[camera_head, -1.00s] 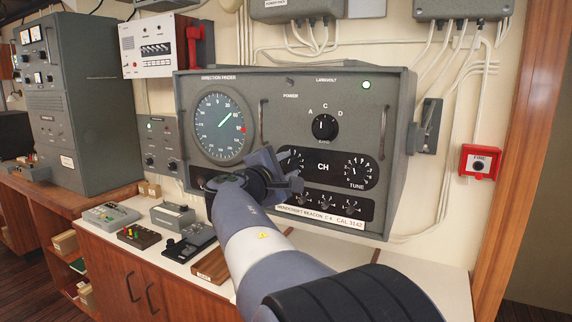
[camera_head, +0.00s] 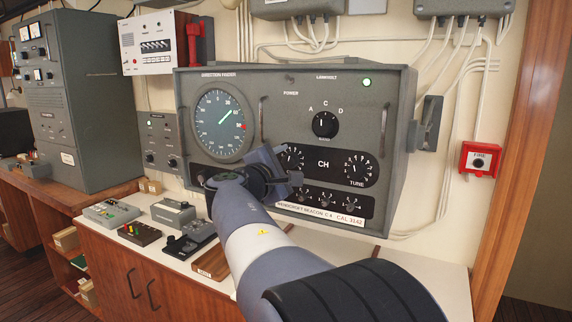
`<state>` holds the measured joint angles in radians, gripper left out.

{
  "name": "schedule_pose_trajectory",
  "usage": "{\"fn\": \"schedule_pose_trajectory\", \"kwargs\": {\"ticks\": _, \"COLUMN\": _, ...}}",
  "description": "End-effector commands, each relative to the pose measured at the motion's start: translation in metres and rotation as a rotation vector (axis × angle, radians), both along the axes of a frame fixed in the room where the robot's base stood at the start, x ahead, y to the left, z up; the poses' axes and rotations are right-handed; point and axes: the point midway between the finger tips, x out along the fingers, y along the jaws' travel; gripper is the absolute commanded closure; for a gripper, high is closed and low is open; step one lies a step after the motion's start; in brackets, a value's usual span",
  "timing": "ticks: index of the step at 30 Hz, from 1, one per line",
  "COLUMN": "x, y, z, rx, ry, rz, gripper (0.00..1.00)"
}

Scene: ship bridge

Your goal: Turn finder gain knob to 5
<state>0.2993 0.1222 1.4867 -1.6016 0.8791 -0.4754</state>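The direction finder (camera_head: 338,97) is a grey cabinet with a round dial (camera_head: 221,124), a large A-C-D knob (camera_head: 325,124), a CH knob (camera_head: 292,158), a TUNE knob (camera_head: 358,166) and a lower row of small knobs (camera_head: 328,200). Which knob is the gain knob I cannot read; its label is too small or hidden. My gripper (camera_head: 279,170) is at the panel's lower left-middle, in front of or close to the small-knob row and the CH knob. My wrist hides part of the panel there. I cannot see whether the fingers are apart or hold a knob.
A wooden-edged counter (camera_head: 420,268) lies below the finder, with small control boxes (camera_head: 173,213) at left. A grey box (camera_head: 160,142) is on the wall left of the finder. A red box (camera_head: 480,160) is on the wall at right. Panel handles (camera_head: 384,132) stick out.

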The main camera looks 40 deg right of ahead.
Motion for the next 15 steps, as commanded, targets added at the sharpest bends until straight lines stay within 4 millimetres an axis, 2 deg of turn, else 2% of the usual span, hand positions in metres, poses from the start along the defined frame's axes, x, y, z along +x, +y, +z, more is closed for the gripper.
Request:
{"fn": "schedule_pose_trajectory", "kwargs": {"ticks": 8, "x": -0.001, "y": 0.002, "z": 0.000, "rx": 0.000, "ry": -0.001, "rz": 0.001, "gripper": 0.47}}
{"fn": "schedule_pose_trajectory", "kwargs": {"ticks": 11, "x": -0.004, "y": 0.010, "z": 0.000, "rx": 0.000, "ry": -0.002, "rz": 0.002, "gripper": 0.47}}
{"fn": "schedule_pose_trajectory", "kwargs": {"ticks": 15, "x": -0.013, "y": 0.032, "z": -0.001, "rx": 0.000, "ry": -0.004, "rz": 0.005, "gripper": 0.47}}
